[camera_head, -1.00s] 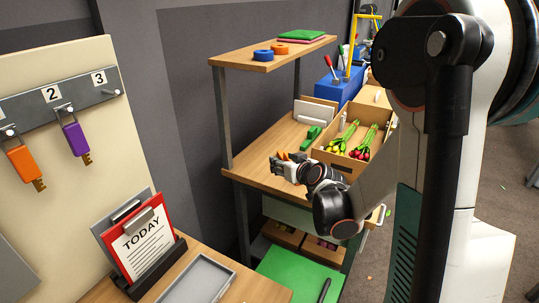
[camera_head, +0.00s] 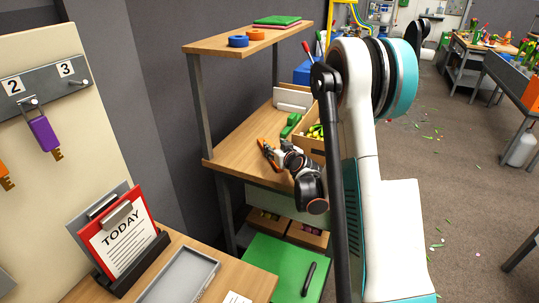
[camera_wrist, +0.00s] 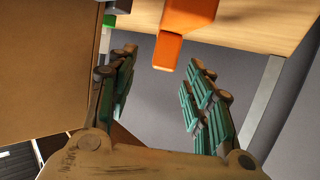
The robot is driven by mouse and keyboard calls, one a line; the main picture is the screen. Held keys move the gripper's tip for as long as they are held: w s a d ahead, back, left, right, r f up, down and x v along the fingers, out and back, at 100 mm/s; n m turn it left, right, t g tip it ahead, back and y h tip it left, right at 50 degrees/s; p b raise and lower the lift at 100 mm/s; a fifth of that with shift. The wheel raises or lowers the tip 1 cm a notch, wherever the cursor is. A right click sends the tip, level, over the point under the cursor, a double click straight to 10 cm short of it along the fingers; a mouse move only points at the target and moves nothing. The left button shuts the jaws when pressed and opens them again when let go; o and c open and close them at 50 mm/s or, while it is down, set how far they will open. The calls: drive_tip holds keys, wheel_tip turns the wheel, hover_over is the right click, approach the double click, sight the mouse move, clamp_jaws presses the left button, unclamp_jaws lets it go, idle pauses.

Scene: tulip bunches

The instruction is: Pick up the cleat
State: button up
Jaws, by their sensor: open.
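An orange piece (camera_wrist: 188,22), which I take to be the cleat, lies at the near edge of the wooden worktop in the wrist view, with a narrower end jutting towards me. Its far end is cut off by the frame. In the head view a small orange spot (camera_head: 262,144) shows at my gripper's tip, too small to make out its shape. My gripper (camera_wrist: 164,88) is open, its two teal-padded fingers wide apart and nothing between the pads. The orange piece lies beyond the gap, apart from the fingers. In the head view my gripper (camera_head: 272,153) is at the worktop's front edge.
A wooden crate (camera_head: 309,147) with tulips stands right of my gripper, partly behind my arm. A green object (camera_head: 291,124) lies beside it. A shelf (camera_head: 215,46) on metal posts rises above. Below is a green surface (camera_head: 270,265). A sign holder (camera_head: 120,235) stands front left.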

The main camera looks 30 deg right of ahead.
sight(270, 144)
drive_tip(key=shift+a+r+b+x, duration=0.1)
drive_tip(key=shift+b+x, duration=0.5)
drive_tip(key=shift+x, duration=0.9)
drive_tip(key=shift+a+r+b+x, duration=0.15)
drive_tip(key=shift+b+x, duration=0.4)
drive_tip(key=shift+x, duration=0.9)
drive_tip(key=shift+c, duration=0.6)
clamp_jaws()
